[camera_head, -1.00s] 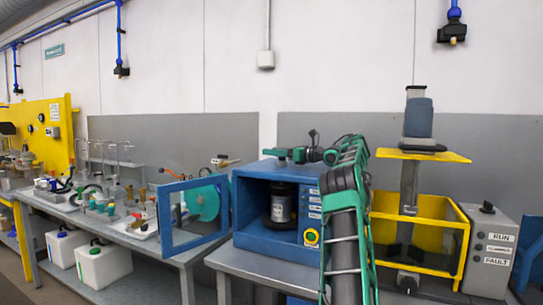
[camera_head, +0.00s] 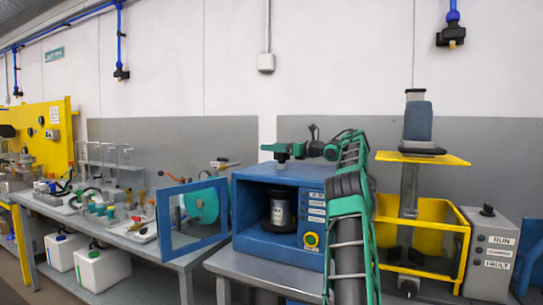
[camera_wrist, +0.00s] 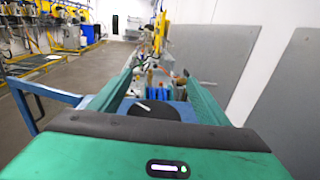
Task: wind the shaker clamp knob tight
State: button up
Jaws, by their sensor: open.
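The blue shaker cabinet (camera_head: 262,235) stands on the bench with its front door swung open to the left. A dark canister (camera_head: 281,208) stands upright inside it. My gripper (camera_head: 276,150) is just over the cabinet's top, pointing left. In the wrist view my gripper (camera_wrist: 160,82) is open, with its green fingers apart. A dark round knob (camera_wrist: 165,112) with a white mark shows between and below the fingers, over the blue top. I cannot tell whether the fingers touch it. In the head view I cannot make out the knob clearly beside the gripper.
The open door (camera_head: 192,215) juts out left of the cabinet. A yellow open-topped frame (camera_head: 440,240) and a grey control box (camera_head: 489,250) stand to the right. The wall is close behind.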

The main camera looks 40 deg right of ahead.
jog(key=shift+a+r, duration=0.1)
jog(key=shift+r, duration=0.4)
jog(key=a+r, duration=0.6)
jog(key=a, duration=0.5)
jog(key=shift+a+r, duration=0.3)
jog(key=shift+r, duration=0.05)
jog(key=shift+s, duration=0.1)
